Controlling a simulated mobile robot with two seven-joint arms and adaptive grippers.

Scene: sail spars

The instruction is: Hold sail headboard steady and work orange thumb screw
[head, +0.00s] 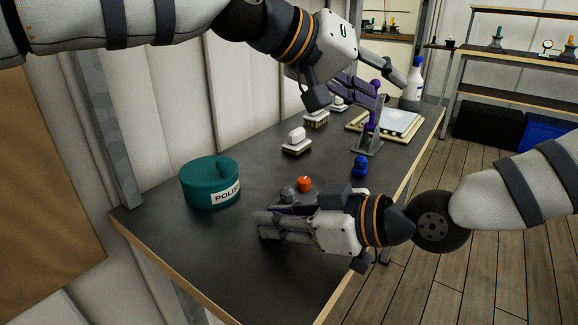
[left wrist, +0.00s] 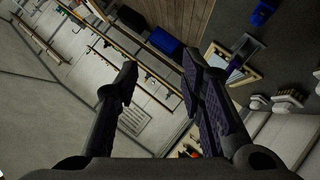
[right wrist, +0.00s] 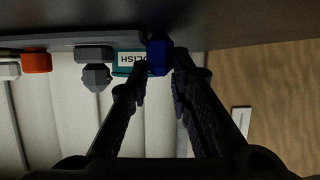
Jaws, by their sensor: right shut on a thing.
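The orange thumb screw (head: 304,184) stands on the dark table just beyond my right gripper, with a dark grey knob (head: 287,194) beside it. Both also show in the right wrist view, the orange screw (right wrist: 37,62) at the left and the grey knob (right wrist: 96,76) nearer. My right gripper (head: 262,226) lies low over the table. Its tips close around a blue block (right wrist: 158,56), hidden in the head view. A thin grey strip above the knob may be the headboard; I cannot tell. My left gripper (head: 392,115) is open and empty, raised above the table; its fingers (left wrist: 155,92) are wide apart.
A teal POLISH tin (head: 210,182) stands at the left. A separate blue knob (head: 360,167) is near the right edge. White-topped brushes (head: 297,141), a tray (head: 385,124) and a white bottle (head: 414,80) stand farther back. The table's front corner is clear.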

